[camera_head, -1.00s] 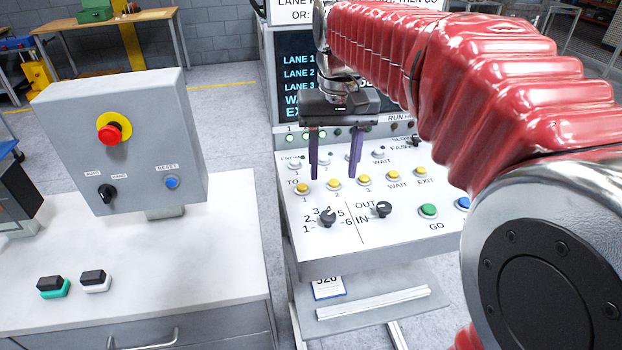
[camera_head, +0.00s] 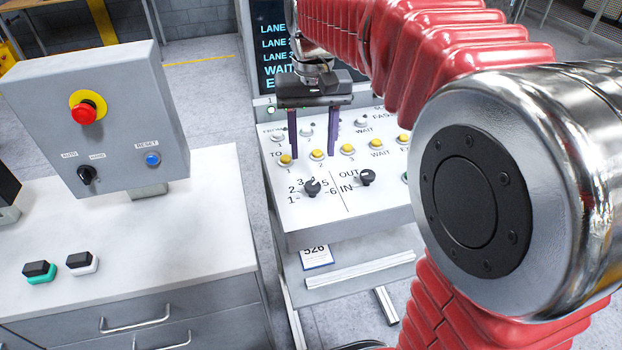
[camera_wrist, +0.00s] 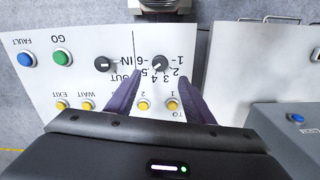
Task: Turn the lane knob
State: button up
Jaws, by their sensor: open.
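The lane knob (camera_head: 312,187) is a black rotary knob on the sloped white control panel (camera_head: 293,221), inside a ring of numbers 1 to 6. It also shows in the wrist view (camera_wrist: 160,62), near the top middle. My gripper (camera_head: 313,156) is open, its two dark purple fingers pointing down over the panel's yellow buttons. In the head view the fingertips appear just behind the lane knob. In the wrist view the fingers point toward the knob, which lies beyond and between their tips. Nothing is between the fingers, and I see no contact with the knob.
A black OUT/IN knob (camera_head: 366,177) sits just right of the lane knob. Yellow buttons (camera_head: 317,155) line the panel behind. A grey box with a red emergency stop (camera_head: 84,113) stands left on a white bench (camera_head: 150,245). A lane screen (camera_head: 277,50) rises behind the panel.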

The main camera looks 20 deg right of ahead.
aim_at(312, 185)
notch_tip(312, 185, down, 10)
jog(key=shift+f, duration=0.1)
dwell(0.4)
jog(key=shift+c, duration=0.3)
jog(key=c, duration=0.9)
jog(key=shift+a, duration=0.2)
jog(key=shift+c, duration=0.4)
jog(key=shift+d, duration=0.15)
